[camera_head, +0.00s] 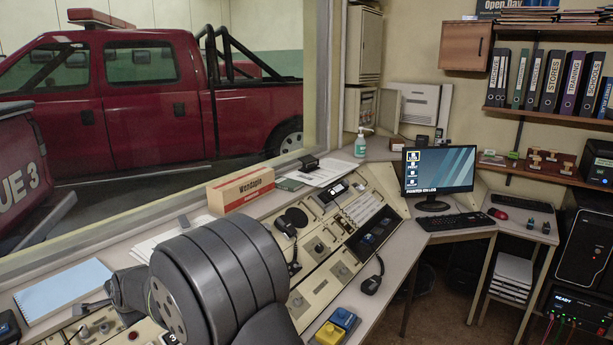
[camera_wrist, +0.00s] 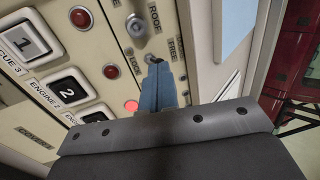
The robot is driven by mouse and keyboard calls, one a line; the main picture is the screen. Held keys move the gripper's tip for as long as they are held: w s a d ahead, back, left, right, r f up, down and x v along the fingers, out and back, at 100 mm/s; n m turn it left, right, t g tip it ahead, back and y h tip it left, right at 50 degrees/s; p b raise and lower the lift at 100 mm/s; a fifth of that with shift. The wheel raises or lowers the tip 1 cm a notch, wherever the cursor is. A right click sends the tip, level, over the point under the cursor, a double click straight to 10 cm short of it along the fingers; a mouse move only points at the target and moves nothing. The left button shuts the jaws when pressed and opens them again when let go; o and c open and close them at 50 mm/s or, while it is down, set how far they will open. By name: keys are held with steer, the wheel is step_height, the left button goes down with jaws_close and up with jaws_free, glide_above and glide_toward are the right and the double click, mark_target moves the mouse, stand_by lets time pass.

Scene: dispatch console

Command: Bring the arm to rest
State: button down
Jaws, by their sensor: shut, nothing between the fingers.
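My gripper (camera_wrist: 153,61) is shut and empty, its two bluish fingers together in the wrist view. Its tips are over or close to a dark key switch or knob on the cream console panel (camera_wrist: 98,30), between the labels FREE and LOCK. Whether they touch it I cannot tell. A metal knob (camera_wrist: 137,27) by the label ROOF is just beyond the tips. In the head view my gripper (camera_head: 82,311) is low at the left, over the console's left part; my large grey arm links hide much of the console's middle.
A window borders the console's back.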

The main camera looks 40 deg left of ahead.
steer(key=c, duration=0.6)
jaws_free()
steer(key=o, duration=0.6)
steer(key=r, duration=0.1)
steer(key=r+n, duration=0.1)
steer(key=s+r+n, duration=0.1)
steer(key=shift+s+d, duration=0.1)
steer(key=shift+d, duration=0.2)
steer(key=s+d+r+n+t+h, duration=0.1)
steer(key=d+r+n, duration=0.45)
steer(key=r, duration=0.25)
steer(key=s+d+r+n+t+h, duration=0.15)
steer(key=d+r+n, duration=0.25)
steer(key=r+n, duration=0.4)
steer(key=x, duration=0.9)
steer(key=shift+a+g, duration=0.15)
steer(key=shift+g, duration=0.3)
steer(key=shift+s+m, duration=0.15)
steer(key=shift+m, duration=0.1)
steer(key=v, duration=0.9)
steer(key=shift+r, duration=0.4)
